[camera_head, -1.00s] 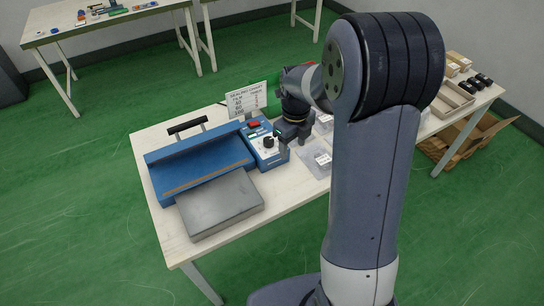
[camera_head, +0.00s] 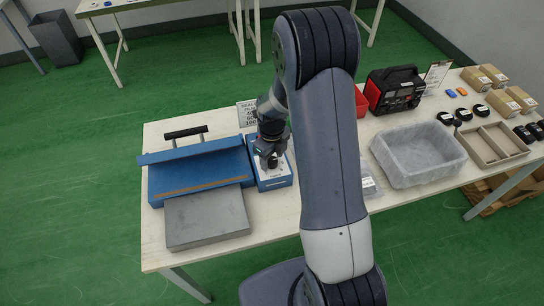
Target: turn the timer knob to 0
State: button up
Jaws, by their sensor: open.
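The blue heat sealer (camera_head: 205,165) stands on the white table, with a control box (camera_head: 272,183) at its right end. The box has a light top panel. My gripper (camera_head: 270,160) points down over this panel, with its jaws open. A dark knob (camera_head: 272,163) shows just under the fingertips. I cannot tell whether the fingers are around it or above it, or touch it. The knob's pointer and the dial marks are too small and covered to read. The red switch seen earlier on the box is hidden behind my gripper.
A sealing chart sign (camera_head: 246,115) stands behind the box, partly covered by my arm. A grey plate (camera_head: 206,217) lies in front of the sealer. To the right are a grey bin (camera_head: 417,157), a black and red machine (camera_head: 394,90) and a wooden tray (camera_head: 491,146).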

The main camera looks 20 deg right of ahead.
jog(key=shift+f, duration=0.35)
jog(key=shift+c, duration=0.4)
jog(key=c, duration=0.9)
